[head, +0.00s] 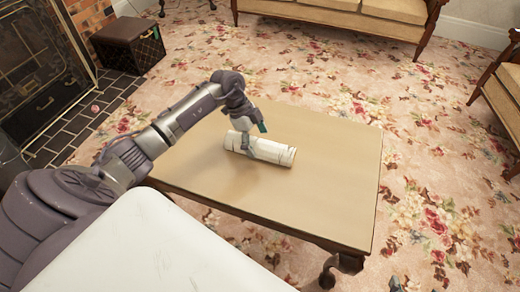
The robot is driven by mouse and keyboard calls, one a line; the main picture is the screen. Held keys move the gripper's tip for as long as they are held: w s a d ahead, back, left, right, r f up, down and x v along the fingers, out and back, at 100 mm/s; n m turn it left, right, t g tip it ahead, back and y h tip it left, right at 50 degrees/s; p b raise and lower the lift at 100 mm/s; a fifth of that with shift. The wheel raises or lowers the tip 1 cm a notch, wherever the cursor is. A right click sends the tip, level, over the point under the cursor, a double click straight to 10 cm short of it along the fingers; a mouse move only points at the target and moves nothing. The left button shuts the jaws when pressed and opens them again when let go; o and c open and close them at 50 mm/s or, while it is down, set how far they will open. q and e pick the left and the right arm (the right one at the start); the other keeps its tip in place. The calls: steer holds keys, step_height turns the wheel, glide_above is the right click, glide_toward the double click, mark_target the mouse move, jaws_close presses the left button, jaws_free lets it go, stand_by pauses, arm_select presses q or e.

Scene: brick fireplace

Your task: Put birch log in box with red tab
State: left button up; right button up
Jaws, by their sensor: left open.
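The white birch log (274,151) lies on its side on the tan wooden table (335,190). My left gripper (254,137) is open and down at the log near its left end. One finger is on the near side of the log and the other shows toward its far side. I cannot tell whether the fingers touch it. A dark brown box (128,45) stands by the fireplace at the upper left. I cannot make out a red tab on it.
The fireplace (35,60) with a dark tiled hearth (75,125) is at the left. A small pink ball-like thing (95,108) lies on the hearth. A tan sofa (335,20) stands at the back and an armchair (500,90) at the right. Floral carpet lies open between them.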

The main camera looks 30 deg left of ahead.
arm_select(q)
steer(key=x, duration=0.3)
steer(key=shift+b, duration=0.35)
arm_select(e)
steer(key=w+r+t, duration=0.1)
steer(key=w+a+r+t, duration=0.1)
steer(key=w+r+t, duration=0.1)
steer(key=shift+w+a+r+y, duration=0.15)
steer(key=shift+w+a+y, duration=0.1)
steer(key=shift+w+y, duration=0.1)
arm_select(q)
steer(key=c, duration=1.6)
steer(key=shift+r, duration=0.1)
steer(key=shift+c, duration=0.7)
steer(key=shift+r, duration=0.15)
